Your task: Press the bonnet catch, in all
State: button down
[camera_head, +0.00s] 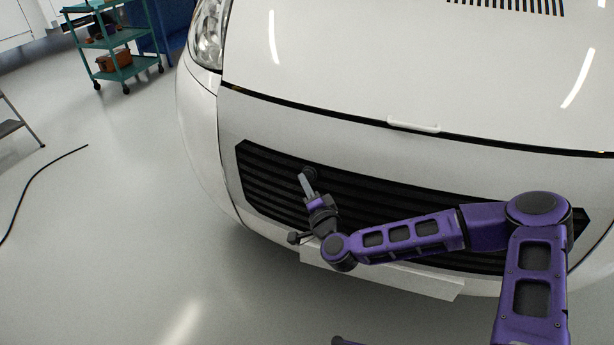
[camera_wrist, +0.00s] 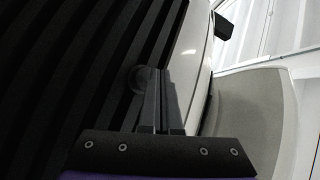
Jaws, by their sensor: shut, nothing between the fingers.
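The bonnet catch is a round dark knob (camera_head: 309,171) on the upper part of the black grille (camera_head: 400,197), left of the grille's middle. My gripper (camera_head: 304,178) is shut and empty, with its fingertips at the knob. In the wrist view the knob (camera_wrist: 136,79) shows just left of the closed fingertips (camera_wrist: 158,71), partly hidden behind them. I cannot tell whether they touch it or how far it is pressed in. The white bonnet (camera_head: 350,60) is down, with a dark seam along its front edge.
A white handle (camera_head: 413,125) sits at the bonnet's front edge. A white plate (camera_head: 380,276) is below the grille, under my arm. A green trolley (camera_head: 112,45) stands at the back left.

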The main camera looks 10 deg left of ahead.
jog(key=shift+w+f, duration=0.1)
jog(key=shift+w, duration=0.3)
jog(key=shift+w+d+f, duration=0.15)
jog(key=shift+w, duration=0.3)
dwell(0.7)
dwell(0.4)
jog(key=shift+s+r+p, duration=0.25)
jog(key=shift+s+p, duration=0.05)
jog(key=shift+s, duration=0.55)
jog(key=shift+s+a+r+p, duration=0.2)
jog(key=shift+s+r+p, duration=0.05)
jog(key=shift+s, duration=0.55)
jog(key=shift+s+a+r+p, duration=0.2)
jog(key=shift+s+r+p, duration=0.1)
jog(key=shift+s, duration=0.45)
jog(key=shift+s+a+r+p, duration=0.2)
jog(key=shift+s+r+p, duration=0.05)
jog(key=shift+s, duration=0.55)
